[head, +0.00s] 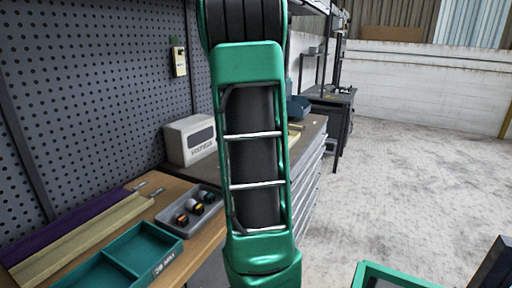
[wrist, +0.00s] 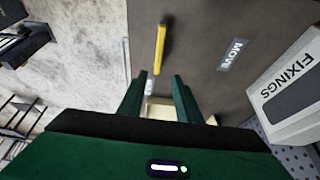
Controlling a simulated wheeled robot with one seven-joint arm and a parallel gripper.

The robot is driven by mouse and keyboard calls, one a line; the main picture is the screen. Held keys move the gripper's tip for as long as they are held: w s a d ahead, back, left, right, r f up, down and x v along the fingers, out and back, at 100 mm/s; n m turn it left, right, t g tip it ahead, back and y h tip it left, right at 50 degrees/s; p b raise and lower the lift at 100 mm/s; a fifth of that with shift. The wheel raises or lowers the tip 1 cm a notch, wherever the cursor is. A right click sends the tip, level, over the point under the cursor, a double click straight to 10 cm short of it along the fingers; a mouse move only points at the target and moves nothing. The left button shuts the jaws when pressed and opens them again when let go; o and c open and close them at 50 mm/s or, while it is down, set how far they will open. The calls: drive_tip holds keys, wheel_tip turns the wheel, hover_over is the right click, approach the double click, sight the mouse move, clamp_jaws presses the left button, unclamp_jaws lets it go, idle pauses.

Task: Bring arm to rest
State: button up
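My arm's green link (head: 252,150) stands upright across the middle of the head view and hides part of the bench behind it. My gripper is not visible in the head view. In the wrist view my gripper (wrist: 155,78) has its two dark green fingers apart, over a brown surface. A pale patch shows low between the fingers, and nothing appears clamped. A yellow bar (wrist: 160,48) lies beyond the fingertips.
A grey-white box (head: 190,139) stands on the bench against the pegboard; a FIXINGS box (wrist: 290,92) is right of my gripper. A small parts tray (head: 190,211) and teal tray (head: 120,258) lie at the front left. The concrete floor (head: 400,180) is open at right.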

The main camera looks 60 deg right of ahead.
idle(0.4)
drive_tip(key=s+a+f+n+y, duration=0.1)
drive_tip(key=s+a+f+n, duration=0.1)
drive_tip(key=a, duration=1)
drive_tip(key=s+a+f+n+y, duration=0.2)
drive_tip(key=s+a+n, duration=0.3)
drive_tip(key=a, duration=0.7)
drive_tip(key=s+a+f+n+y, duration=0.1)
drive_tip(key=s+a+f+n, duration=0.2)
drive_tip(key=a, duration=0.9)
drive_tip(key=s+n, duration=0.1)
drive_tip(key=s, duration=0.2)
drive_tip(key=shift+a+f+y, duration=0.2)
drive_tip(key=shift+y, duration=0.2)
drive_tip(key=shift+d, duration=0.1)
